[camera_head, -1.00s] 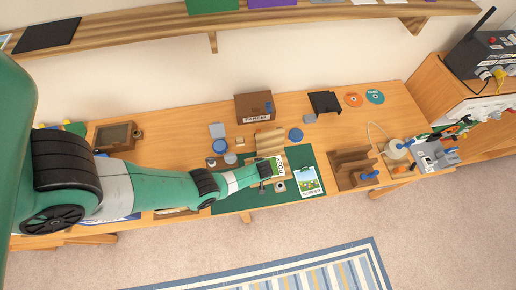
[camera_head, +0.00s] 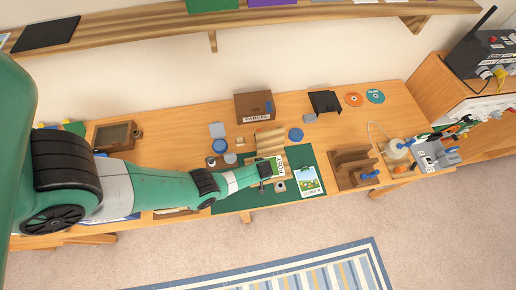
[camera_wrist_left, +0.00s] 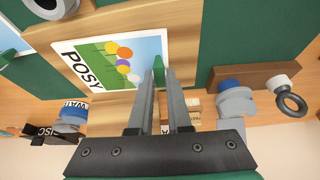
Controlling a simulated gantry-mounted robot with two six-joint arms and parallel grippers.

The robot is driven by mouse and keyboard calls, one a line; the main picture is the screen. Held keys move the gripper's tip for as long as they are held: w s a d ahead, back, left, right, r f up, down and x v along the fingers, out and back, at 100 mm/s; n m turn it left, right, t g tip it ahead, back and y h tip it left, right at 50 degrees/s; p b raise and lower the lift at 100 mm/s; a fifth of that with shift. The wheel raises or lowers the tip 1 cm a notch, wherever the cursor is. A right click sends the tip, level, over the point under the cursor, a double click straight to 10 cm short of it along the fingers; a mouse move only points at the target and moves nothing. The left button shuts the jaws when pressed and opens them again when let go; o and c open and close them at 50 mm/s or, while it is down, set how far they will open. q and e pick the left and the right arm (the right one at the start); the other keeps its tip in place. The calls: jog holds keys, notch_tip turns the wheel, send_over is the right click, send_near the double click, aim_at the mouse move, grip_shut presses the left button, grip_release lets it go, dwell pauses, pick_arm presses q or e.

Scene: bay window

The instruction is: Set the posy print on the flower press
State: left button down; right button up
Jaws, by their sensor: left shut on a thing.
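The posy print (camera_wrist_left: 118,62) is a white-edged card with the word POSY and coloured flowers; in the head view it (camera_head: 279,166) shows partly behind my left gripper (camera_head: 265,182). A small green tab on the print shows at my left fingertips (camera_wrist_left: 160,68), which are shut on it. A light wooden board, which looks like the flower press (camera_wrist_left: 48,42), shows under and around the print in the wrist view, with a round metal fitting at its corner. I cannot tell whether the print touches the board. My right gripper is not in view.
A second flower print (camera_head: 308,181) lies on the green mat (camera_head: 232,203), right of my gripper. A slatted wooden piece (camera_head: 270,141), blue-and-grey pots (camera_head: 220,146) and a parcel box (camera_head: 254,108) stand behind. A brown wooden stand (camera_head: 352,167) is to the right.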

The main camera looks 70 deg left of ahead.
pick_arm(q)
jog(key=shift+f, duration=0.1)
dwell(0.3)
jog(key=c, duration=0.8)
grip_release()
jog(key=p+v, duration=0.7)
